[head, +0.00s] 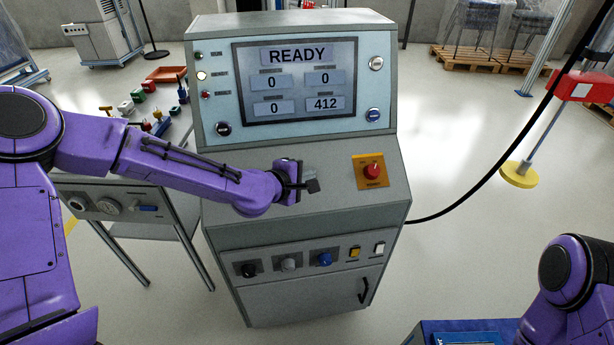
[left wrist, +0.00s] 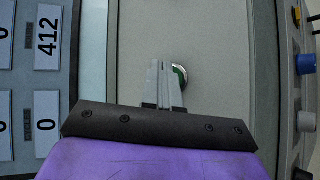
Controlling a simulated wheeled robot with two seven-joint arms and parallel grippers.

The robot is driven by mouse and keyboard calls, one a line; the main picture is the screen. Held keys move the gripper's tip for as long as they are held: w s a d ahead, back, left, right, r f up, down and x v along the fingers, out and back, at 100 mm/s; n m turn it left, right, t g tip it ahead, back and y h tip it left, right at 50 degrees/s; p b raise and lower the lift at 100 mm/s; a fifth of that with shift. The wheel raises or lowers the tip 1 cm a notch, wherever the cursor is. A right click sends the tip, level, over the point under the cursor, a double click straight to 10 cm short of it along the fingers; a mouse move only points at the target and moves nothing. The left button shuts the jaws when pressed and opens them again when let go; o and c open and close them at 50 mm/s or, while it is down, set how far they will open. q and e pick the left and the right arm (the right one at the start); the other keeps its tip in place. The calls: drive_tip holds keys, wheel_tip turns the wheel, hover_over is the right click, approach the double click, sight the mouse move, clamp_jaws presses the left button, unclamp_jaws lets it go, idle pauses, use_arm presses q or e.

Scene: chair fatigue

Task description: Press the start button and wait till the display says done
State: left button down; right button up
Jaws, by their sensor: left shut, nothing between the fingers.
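The console's display (head: 297,80) reads READY, with 0, 0, 0 and 412 in the boxes below; part of it shows sideways in the left wrist view (left wrist: 44,60). My left gripper (head: 312,186) is over the console's sloping panel, left of the red stop button (head: 372,171). In the left wrist view its fingers (left wrist: 165,68) are shut and empty, just beside a round green button (left wrist: 180,76) with a shiny rim. The fingers partly cover this button; I cannot tell whether they touch it. In the head view my gripper hides it. My right gripper is not in view.
The console front has black, grey and blue knobs (head: 324,259) and small yellow and white switches. A side table (head: 120,185) stands at the left under my left arm. A black cable (head: 480,185) runs off to the right. Pallets (head: 480,58) lie behind.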

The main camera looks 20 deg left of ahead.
use_arm(q)
drive_tip(key=shift+w+a+f, duration=0.1)
drive_tip(key=shift+w+f, duration=0.1)
drive_tip(key=shift+f, duration=0.15)
drive_tip(key=shift+w+a+f+b, duration=0.15)
drive_tip(key=shift+f+b, duration=0.15)
drive_tip(key=shift+b, duration=0.15)
idle(0.4)
drive_tip(key=shift+s+d+r+p, duration=0.25)
drive_tip(key=shift+s+r+p, duration=0.15)
drive_tip(key=shift+r+p, duration=0.3)
drive_tip(key=shift+r+p, duration=0.3)
drive_tip(key=s+r+p, duration=0.1)
drive_tip(key=s+d+r+p, duration=0.1)
drive_tip(key=r+p, duration=0.1)
drive_tip(key=shift+s+d+r, duration=0.15)
drive_tip(key=shift+r, duration=0.1)
idle(0.3)
